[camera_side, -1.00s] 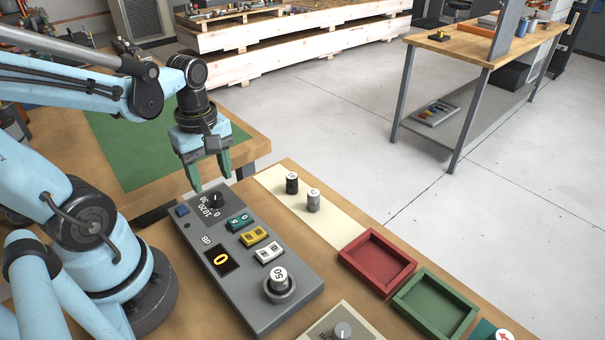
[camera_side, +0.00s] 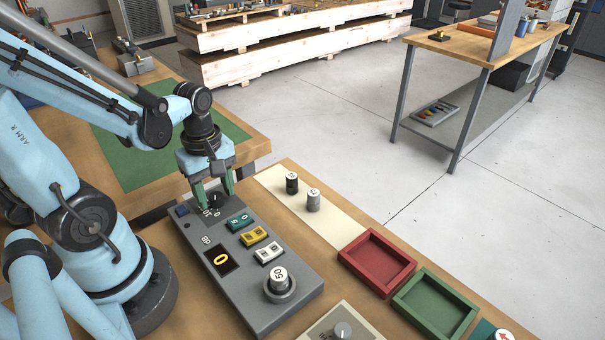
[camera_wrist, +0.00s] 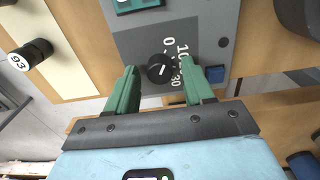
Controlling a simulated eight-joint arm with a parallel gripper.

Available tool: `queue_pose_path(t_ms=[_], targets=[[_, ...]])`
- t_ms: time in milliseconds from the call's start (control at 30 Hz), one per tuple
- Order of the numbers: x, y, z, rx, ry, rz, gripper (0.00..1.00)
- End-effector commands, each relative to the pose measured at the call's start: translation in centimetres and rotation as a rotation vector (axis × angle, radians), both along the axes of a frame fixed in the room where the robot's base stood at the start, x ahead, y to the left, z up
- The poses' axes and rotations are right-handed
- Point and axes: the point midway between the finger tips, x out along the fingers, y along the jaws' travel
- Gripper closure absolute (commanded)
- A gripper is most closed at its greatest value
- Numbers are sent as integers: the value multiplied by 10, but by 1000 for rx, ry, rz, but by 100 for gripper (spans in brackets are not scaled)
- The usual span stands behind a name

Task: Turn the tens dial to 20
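The tens dial is a small black knob (camera_side: 214,199) at the far end of the grey panel (camera_side: 222,292). In the wrist view the knob (camera_wrist: 160,69) has a white mark and a printed scale with 0, 10 and 30 readable. Which number the mark points at is hard to tell. My gripper (camera_side: 214,206) is low over the panel with its green fingers on either side of the knob. In the wrist view the gripper (camera_wrist: 161,72) is open, with a gap between each finger and the knob. The display (camera_side: 223,261) reads 0.
Teal (camera_side: 240,221), yellow (camera_side: 254,236) and white (camera_side: 269,252) switches and a white-topped knob (camera_side: 280,280) share the panel. A black peg (camera_side: 292,183) and a grey peg (camera_side: 313,200) stand right of it. Red (camera_side: 347,255) and green (camera_side: 404,297) trays lie beyond.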

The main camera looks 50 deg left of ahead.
Motion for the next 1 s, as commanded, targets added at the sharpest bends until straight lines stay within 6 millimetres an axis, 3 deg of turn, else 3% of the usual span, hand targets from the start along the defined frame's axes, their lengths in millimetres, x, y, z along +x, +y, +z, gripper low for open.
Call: queue_pose_path(t_ms=[33,333,667,1000], targets=[[0,0,0,0,0,0,56],[0,0,0,0,0,0,100],[0,0,0,0,1,-55,100],[0,0,0,0,1,-298,100]])
